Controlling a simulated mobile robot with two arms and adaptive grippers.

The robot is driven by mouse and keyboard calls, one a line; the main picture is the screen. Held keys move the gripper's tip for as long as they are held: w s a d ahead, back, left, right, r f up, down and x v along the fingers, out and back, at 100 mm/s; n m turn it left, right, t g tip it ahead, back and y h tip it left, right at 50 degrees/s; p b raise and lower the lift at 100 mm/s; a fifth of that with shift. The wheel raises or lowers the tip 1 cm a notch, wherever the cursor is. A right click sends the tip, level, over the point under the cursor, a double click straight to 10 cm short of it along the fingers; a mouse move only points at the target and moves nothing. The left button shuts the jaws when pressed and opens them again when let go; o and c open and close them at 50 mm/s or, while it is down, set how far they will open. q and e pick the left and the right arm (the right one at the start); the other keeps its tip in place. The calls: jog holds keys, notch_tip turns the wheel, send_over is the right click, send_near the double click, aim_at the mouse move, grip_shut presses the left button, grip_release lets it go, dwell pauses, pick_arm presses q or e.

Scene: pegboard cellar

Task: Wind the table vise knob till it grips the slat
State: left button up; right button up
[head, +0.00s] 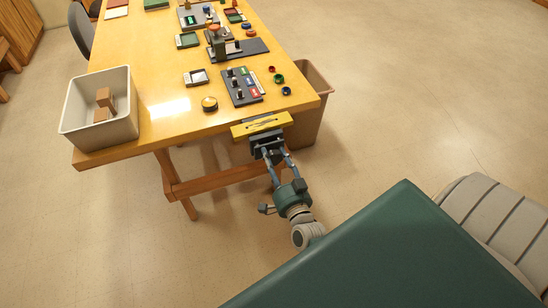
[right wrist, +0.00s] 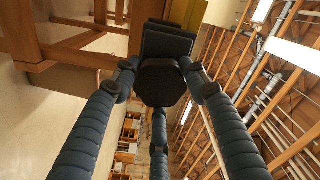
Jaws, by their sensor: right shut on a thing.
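The table vise (head: 268,141) is a dark block at the near edge of the wooden table. A yellow slat (head: 262,125) lies across its top, at the table edge. Whether the vise jaws touch the slat is too small to tell. My right gripper (head: 271,160) comes from below right and is shut on the vise knob. In the right wrist view the dark, many-sided knob (right wrist: 162,83) sits between my fingers, with the dark vise jaw (right wrist: 167,45) behind it. In the head view my fingers mostly hide the knob. My left gripper is not in view.
The table (head: 130,45) carries a grey bin (head: 75,125) with brown blocks at left. A dark panel with knobs (head: 242,86), a round yellow-topped item (head: 209,104) and small coloured rings stand near the vise. A brown waste bin (head: 312,95) stands beside the table. Floor at right is clear.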

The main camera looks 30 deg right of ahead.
jog(key=m, duration=0.3)
jog(key=f+m+b, duration=0.1)
jog(key=shift+s+a+f+m, duration=0.1)
jog(key=shift+s+a+m, duration=0.05)
jog(key=shift+a+m, duration=0.2)
jog(key=m+b, duration=0.1)
jog(key=m, duration=0.2)
jog(key=shift+m, duration=0.25)
jog(key=m+b, duration=0.1)
jog(key=m, duration=0.1)
jog(key=m+b, duration=0.1)
jog(key=m, duration=0.1)
jog(key=m+b, duration=0.1)
jog(key=m, duration=0.1)
jog(key=shift+r, duration=0.3)
jog(key=shift+r+m+b, duration=0.25)
jog(key=shift+m+b, duration=0.1)
jog(key=shift+m, duration=0.55)
jog(key=shift+w+r, duration=0.2)
jog(key=shift+w, duration=0.05)
jog(key=o, duration=1.2)
jog(key=shift+c, duration=0.2)
